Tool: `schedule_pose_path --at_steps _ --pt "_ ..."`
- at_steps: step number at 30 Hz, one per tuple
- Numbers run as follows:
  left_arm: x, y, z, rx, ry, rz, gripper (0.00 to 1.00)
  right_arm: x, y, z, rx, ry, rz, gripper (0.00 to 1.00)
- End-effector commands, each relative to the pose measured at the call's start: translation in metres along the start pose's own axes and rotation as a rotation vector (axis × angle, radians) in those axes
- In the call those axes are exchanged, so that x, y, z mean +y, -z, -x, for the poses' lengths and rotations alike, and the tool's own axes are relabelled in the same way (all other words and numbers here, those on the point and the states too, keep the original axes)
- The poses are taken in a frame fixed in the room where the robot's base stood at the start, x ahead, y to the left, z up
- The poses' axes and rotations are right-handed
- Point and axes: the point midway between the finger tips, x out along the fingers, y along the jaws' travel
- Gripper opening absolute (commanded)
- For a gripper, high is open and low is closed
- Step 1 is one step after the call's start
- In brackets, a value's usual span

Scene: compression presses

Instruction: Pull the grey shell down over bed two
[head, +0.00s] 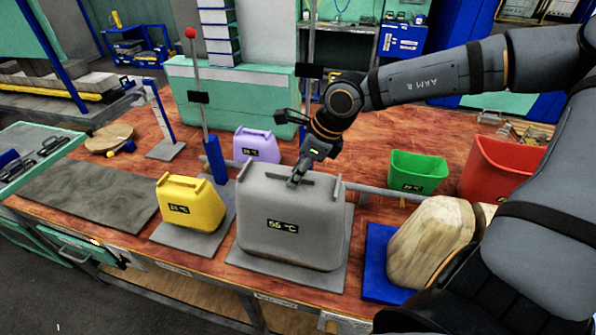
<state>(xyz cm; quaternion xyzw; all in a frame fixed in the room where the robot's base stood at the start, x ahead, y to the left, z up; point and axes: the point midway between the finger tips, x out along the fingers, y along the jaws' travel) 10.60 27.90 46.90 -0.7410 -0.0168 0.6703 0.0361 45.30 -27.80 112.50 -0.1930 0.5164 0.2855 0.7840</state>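The grey shell (290,230) stands in the middle front of the head view, with a lit display that appears to read 56 °C. Its lower edge is at or close to a flat grey base plate (240,262); any bed inside is hidden. A bar handle runs along its top. My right gripper (298,179) reaches down from the upper right, with its fingertips at the middle of this handle. The fingers are small and partly merged with the grey handle, so their closure is unclear. My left gripper is out of view. No bed number is readable.
A yellow shell (190,206) stands left of the grey one, and a purple shell (257,146) behind. A green bin (418,172) and a red bin (498,170) are at right. A wooden block (430,243) rests on a blue plate (383,270). A red-knobbed post (197,85) rises behind.

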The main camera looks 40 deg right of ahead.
Motion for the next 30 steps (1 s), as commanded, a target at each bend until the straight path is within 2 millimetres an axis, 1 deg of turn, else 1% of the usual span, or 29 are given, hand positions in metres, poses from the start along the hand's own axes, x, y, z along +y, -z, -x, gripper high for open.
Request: schedule_pose_path --at_steps 5,8,11,15,18,21,25,30 --pt "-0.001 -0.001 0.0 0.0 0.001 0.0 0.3 0.0 0.0 0.0 0.001 -0.001 0.0 0.33" --pt "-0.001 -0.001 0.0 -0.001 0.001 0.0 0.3 -0.001 -0.002 0.005 0.001 0.002 0.001 0.33" --pt "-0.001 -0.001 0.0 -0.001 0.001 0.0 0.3 -0.001 -0.009 0.021 -0.001 0.005 0.001 0.33" --pt "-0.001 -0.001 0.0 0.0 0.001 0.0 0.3 -0.002 -0.022 0.051 0.0 0.007 0.001 0.33" --pt "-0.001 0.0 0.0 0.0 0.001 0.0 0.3 -0.001 -0.03 0.07 0.001 0.005 0.0 0.33" --pt "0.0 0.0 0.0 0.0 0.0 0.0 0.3 -0.002 -0.035 0.083 0.002 0.004 0.0 0.33" --pt "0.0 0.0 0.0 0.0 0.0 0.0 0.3 -0.001 -0.039 0.091 0.001 0.001 0.0 0.33" --pt "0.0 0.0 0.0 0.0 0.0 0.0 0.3 -0.001 -0.039 0.092 0.0 -0.001 0.0 0.33"
